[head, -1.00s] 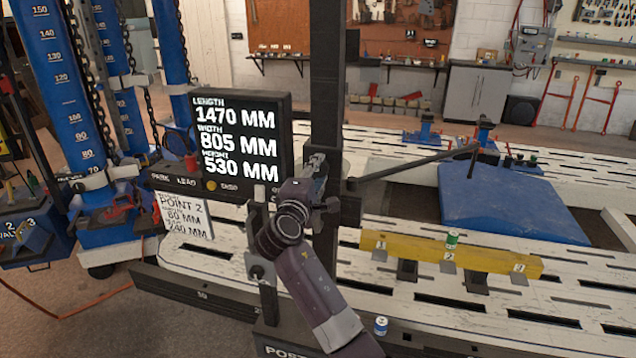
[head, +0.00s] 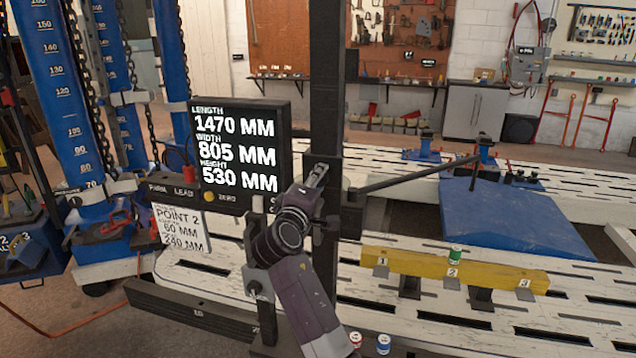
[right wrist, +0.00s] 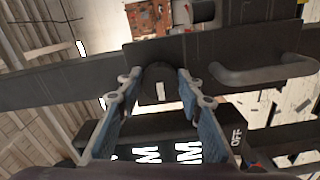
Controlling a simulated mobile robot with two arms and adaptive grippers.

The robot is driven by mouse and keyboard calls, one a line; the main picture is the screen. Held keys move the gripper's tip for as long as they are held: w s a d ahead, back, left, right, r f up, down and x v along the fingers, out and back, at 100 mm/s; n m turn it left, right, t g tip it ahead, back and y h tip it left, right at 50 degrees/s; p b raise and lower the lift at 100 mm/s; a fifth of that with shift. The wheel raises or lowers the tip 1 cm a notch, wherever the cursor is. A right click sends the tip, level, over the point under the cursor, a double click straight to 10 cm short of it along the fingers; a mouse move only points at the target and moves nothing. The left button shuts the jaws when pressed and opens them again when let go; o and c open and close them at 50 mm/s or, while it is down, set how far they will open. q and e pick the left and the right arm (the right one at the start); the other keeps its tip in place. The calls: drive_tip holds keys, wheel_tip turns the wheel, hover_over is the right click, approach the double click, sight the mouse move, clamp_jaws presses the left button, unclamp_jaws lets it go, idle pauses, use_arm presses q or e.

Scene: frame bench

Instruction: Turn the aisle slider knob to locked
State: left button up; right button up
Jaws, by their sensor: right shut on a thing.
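The slider knob (right wrist: 158,84) is a round black knob with a white mark, set on a dark bar in the right wrist view. My right gripper (right wrist: 160,88) has its two blue-padded fingers on either side of the knob, shut on it. In the head view my right gripper (head: 316,175) is at the dark upright post (head: 326,80), beside the display. The knob is hidden there behind my gripper and arm. The knob's white mark points roughly along the fingers; I cannot read any locked label. My left gripper is not in view.
A display (head: 240,150) with white figures stands left of the post. A dark handle (right wrist: 262,72) sticks out right of the knob. A thin black arm (head: 420,176) reaches right from the post. A yellow bar (head: 410,263) and small cans (head: 384,344) lie to the right.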

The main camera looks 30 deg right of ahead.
drive_tip(key=shift+f, duration=0.1)
drive_tip(key=o, duration=1.1)
drive_tip(key=v, duration=1.2)
drive_tip(key=shift+s, duration=0.1)
